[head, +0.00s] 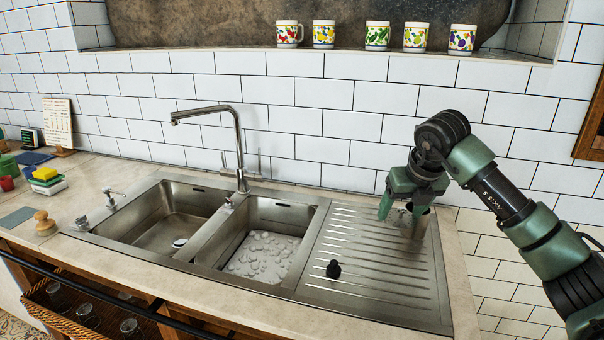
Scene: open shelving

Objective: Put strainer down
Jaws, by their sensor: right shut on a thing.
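My right gripper (405,207) points down over the ribbed metal drainboard (355,275), near its back right corner. It is shut on a metal strainer (413,227), which is small and partly hidden by the fingers. I cannot tell whether the strainer touches the drainboard. My left gripper does not show.
Two sink basins lie left of the drainboard; the right basin (258,256) has a pale bumpy mat. A tall faucet (238,150) stands behind them. Several patterned mugs (377,36) line the ledge above. The drainboard's middle and front are clear.

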